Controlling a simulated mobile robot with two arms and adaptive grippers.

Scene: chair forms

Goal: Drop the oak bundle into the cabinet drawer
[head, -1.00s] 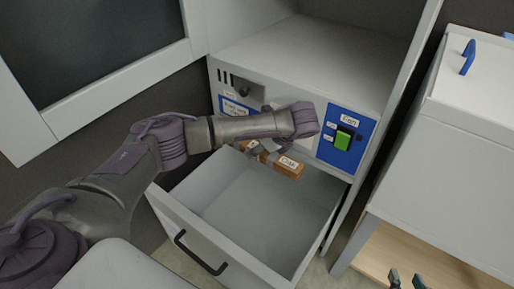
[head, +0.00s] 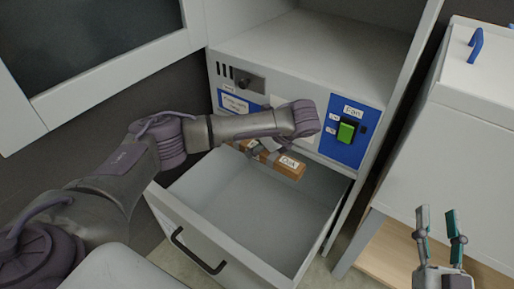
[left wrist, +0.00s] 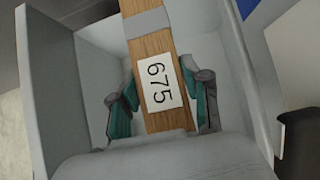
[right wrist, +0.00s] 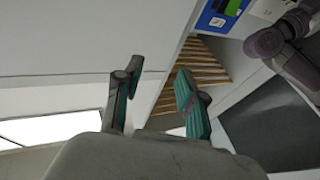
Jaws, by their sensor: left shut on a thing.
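In the left wrist view the bundle (left wrist: 154,50) shows a "675" label. My left gripper (left wrist: 165,105) is shut on it; in the head view the wrist hides most of this gripper. The bundle hangs above the open cabinet drawer (head: 192,205), over its back part. The drawer is grey with a black handle, and its visible floor is bare. My right gripper (head: 439,222) is open and empty at the lower right, also seen in the right wrist view (right wrist: 155,85).
The cabinet (head: 290,90) above the drawer carries a blue fan panel with a green switch (head: 346,131). A white bin-like box with a blue handle (head: 475,44) stands at the right, over a wooden shelf (head: 385,258). A dark-paned door (head: 100,40) is at the left.

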